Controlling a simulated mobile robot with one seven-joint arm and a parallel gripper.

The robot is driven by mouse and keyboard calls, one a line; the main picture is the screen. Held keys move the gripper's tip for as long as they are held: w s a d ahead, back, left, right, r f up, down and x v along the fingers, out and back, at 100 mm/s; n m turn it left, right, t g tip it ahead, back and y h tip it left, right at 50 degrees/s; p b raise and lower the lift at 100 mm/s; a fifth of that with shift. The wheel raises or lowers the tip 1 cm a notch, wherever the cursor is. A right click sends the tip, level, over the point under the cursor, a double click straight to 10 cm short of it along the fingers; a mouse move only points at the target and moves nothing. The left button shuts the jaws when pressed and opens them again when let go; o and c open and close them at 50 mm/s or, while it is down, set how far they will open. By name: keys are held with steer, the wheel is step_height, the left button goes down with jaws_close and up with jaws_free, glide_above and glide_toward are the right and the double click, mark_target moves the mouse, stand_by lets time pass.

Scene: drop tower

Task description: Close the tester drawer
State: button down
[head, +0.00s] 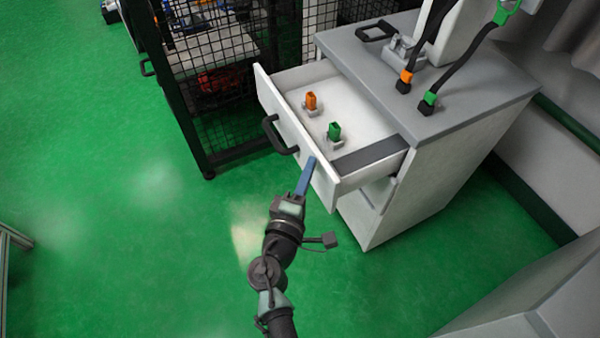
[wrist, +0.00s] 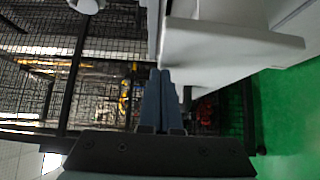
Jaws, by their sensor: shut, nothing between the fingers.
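The tester drawer (head: 284,119) is pulled out of the grey and white cabinet (head: 432,160) in the head view. Its front carries a black handle (head: 278,136). An orange connector (head: 311,101) and a green connector (head: 334,131) stand inside it. My gripper (head: 309,162) is shut and empty. Its blue fingers are at the drawer front, right of the handle; I cannot tell whether they touch it. In the wrist view the shut fingers (wrist: 164,75) point up beside a pale panel (wrist: 220,45), with dark mesh behind.
A black mesh cage (head: 215,90) stands close to the left of the drawer. Cables with an orange plug (head: 405,78) and a green plug (head: 429,99) rest on the cabinet top. Green floor (head: 120,210) is clear at left. A grey unit (head: 540,290) stands at lower right.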

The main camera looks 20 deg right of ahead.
steer(key=d+b, duration=0.4)
steer(key=d, duration=1.1)
steer(key=shift+w, duration=0.2)
steer(key=shift+a, duration=0.15)
